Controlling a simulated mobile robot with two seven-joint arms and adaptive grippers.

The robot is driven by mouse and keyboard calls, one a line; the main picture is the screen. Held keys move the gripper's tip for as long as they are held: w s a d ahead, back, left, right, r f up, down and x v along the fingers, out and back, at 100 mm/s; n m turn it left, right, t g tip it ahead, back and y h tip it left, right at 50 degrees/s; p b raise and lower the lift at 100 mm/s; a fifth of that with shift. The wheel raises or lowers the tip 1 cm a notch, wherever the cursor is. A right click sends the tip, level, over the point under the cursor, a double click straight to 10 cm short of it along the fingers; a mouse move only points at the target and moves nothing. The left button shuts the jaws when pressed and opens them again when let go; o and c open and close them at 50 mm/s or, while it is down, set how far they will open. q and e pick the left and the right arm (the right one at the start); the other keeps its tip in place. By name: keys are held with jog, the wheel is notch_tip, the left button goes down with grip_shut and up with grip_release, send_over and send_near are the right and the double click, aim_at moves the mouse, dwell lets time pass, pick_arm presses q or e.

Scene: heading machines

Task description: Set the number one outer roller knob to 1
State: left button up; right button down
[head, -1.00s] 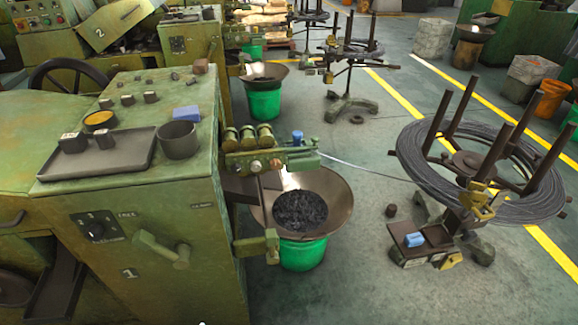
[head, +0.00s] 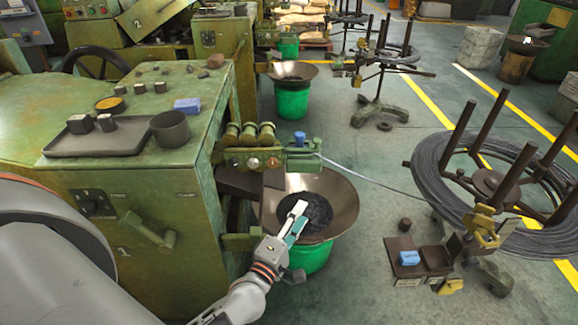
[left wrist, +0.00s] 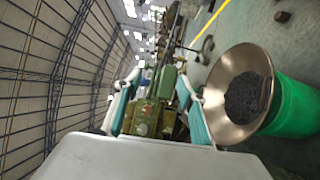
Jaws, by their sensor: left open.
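The green machine marked 1 (head: 150,215) stands at the left in the head view. Its roller unit (head: 262,160) projects from its right side, with several rollers on top, small round knobs on the front and a blue knob (head: 299,139) at the outer end. I cannot read any knob's setting. My left gripper (head: 299,213) is open and empty, below the roller unit and in front of the metal bowl (head: 341,212). In the left wrist view the roller unit (left wrist: 146,118) shows between the open fingers, apart from them. My right gripper is not in view.
The bowl, holding dark small parts, sits on a green bucket (head: 313,256) close to my left gripper. A wire coil on a stand (head: 440,190) is at the right. A tray (head: 100,142) and a dark cup lie on the machine top. The floor beyond the bucket is mostly clear.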

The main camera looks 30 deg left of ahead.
pick_arm(q)
jog(key=w+a+r+n+y, duration=0.3)
jog(key=w+a+n+y, duration=0.4)
jog(key=n, duration=0.5)
jog(key=n+g+y, duration=0.2)
jog(key=n+g, duration=0.2)
jog(key=n, duration=0.5)
send_near(273, 165)
jog(key=x, duration=0.3)
jog(key=b+x, duration=0.1)
jog(key=x, duration=0.6)
jog(key=c, duration=1.1)
